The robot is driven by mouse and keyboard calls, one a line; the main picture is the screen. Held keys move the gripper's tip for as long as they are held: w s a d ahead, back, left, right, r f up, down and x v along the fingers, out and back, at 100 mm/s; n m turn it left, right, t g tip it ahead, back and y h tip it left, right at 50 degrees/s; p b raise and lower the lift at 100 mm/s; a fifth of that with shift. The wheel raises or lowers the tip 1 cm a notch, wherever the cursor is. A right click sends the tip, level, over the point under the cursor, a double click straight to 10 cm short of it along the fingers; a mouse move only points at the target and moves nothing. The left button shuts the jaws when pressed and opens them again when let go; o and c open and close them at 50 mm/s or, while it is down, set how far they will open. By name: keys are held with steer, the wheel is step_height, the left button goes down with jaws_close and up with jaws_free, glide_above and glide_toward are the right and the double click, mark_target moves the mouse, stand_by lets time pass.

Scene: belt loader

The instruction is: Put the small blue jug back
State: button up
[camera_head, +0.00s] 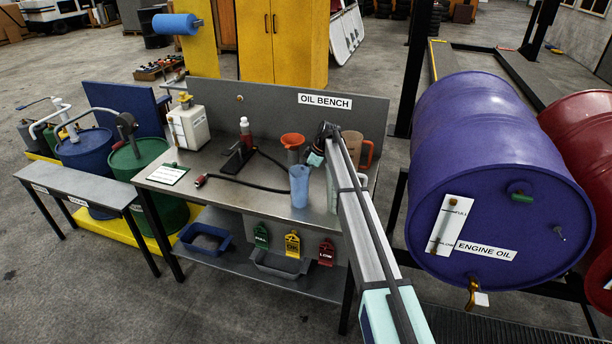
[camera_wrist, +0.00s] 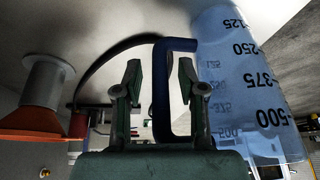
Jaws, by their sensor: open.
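The small blue jug (camera_head: 299,186) is translucent and stands upright near the bench's front edge. In the wrist view its side with dark volume marks (camera_wrist: 235,70) fills the right, and its dark blue handle (camera_wrist: 160,90) shows between my fingers. My gripper (camera_wrist: 158,90) is open, with one finger on each side of the handle's outer bar; the right finger lines up with the handle's opening. I cannot tell whether they touch. In the head view my gripper (camera_head: 316,158) is small and partly hidden by my arm, just behind the jug's right side.
An orange funnel (camera_head: 292,140) stands behind the jug; in the wrist view it is at left (camera_wrist: 30,122). An orange jug (camera_head: 362,152) stands at the back right of the bench (camera_head: 230,195). A purple drum (camera_head: 480,170) is right.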

steer(key=b+v, duration=0.3)
steer(key=v, duration=0.9)
steer(key=shift+b, duration=0.3)
steer(key=shift+a+r, duration=0.1)
steer(key=shift+r, duration=0.05)
